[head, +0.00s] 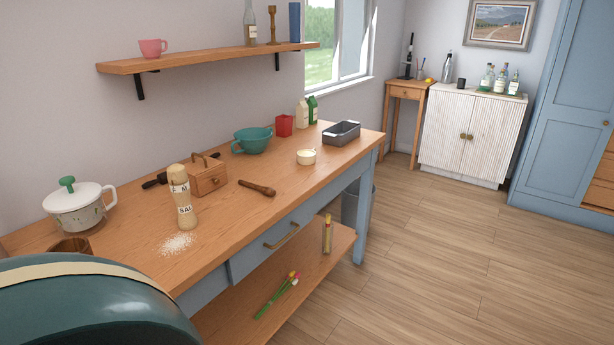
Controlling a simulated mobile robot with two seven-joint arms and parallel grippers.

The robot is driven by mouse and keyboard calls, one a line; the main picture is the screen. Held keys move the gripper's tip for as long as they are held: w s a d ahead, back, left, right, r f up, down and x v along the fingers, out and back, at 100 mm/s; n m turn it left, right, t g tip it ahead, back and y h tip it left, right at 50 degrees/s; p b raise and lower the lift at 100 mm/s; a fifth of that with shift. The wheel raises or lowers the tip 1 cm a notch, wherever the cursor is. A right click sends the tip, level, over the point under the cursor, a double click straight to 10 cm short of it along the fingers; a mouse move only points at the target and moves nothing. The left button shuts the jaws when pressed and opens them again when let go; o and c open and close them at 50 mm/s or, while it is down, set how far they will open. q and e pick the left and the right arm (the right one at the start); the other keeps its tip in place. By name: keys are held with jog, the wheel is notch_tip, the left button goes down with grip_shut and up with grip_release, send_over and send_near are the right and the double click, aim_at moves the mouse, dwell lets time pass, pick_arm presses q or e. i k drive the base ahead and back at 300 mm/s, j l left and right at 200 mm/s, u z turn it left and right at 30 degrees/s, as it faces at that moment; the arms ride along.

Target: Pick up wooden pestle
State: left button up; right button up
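The wooden pestle (257,188) is a short, dark brown stick lying on its side on the wooden worktop (221,219). It lies to the right of a small wooden box with a handle (208,178) and is apart from it. Bare worktop surrounds the pestle and nothing covers it. Neither my left nor my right gripper shows in the head view.
A salt shaker (181,196) stands left of the pestle, with spilled white grains (177,244) in front. A lidded white pot (77,207), a teal bowl (253,141), a small cream bowl (306,157) and a grey tin (341,132) also stand on the worktop. A shelf (205,59) hangs above.

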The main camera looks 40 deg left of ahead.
aim_at(270, 192)
jog(key=i+u, duration=0.25)
jog(key=i, duration=0.2)
jog(key=i+l+u, duration=0.25)
jog(key=i, duration=0.2)
jog(key=i+l+u, duration=0.25)
jog(key=i, duration=0.2)
jog(key=i+l+u, duration=0.15)
jog(key=u, duration=0.25)
jog(key=i+l+u, duration=0.5)
jog(key=u, duration=0.25)
